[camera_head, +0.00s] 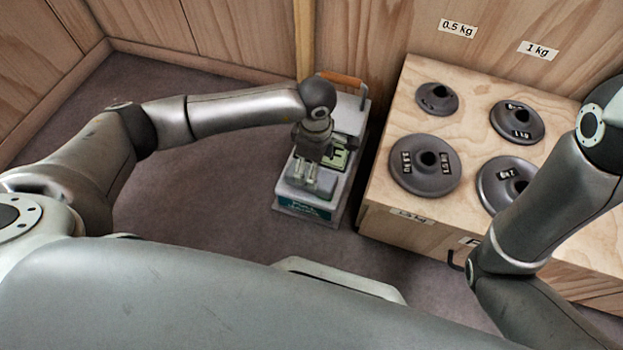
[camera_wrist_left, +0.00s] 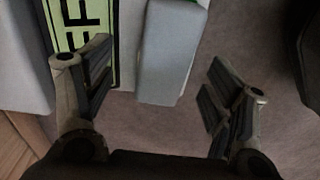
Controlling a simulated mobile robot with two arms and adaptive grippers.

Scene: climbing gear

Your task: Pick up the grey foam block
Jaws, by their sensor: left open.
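The grey foam block (camera_head: 311,207) lies at the near end of the top of a light grey case (camera_head: 354,112). In the left wrist view the foam block (camera_wrist_left: 170,52) is a smooth pale grey bar with rounded edges, its far end cut off by the frame. My left gripper (camera_head: 311,181) is over the case, just above the block. In the wrist view my left gripper (camera_wrist_left: 158,82) is open, with the block in the gap between its fingers and clear space beside each. My right gripper is out of view; only its arm shows.
The case has an orange handle (camera_head: 342,79) and a green label (camera_head: 339,157). To its right stands a wooden plinth (camera_head: 385,215) bearing several dark round weights (camera_head: 425,165). Wooden walls close the back and left. Carpet (camera_head: 220,190) left of the case is clear.

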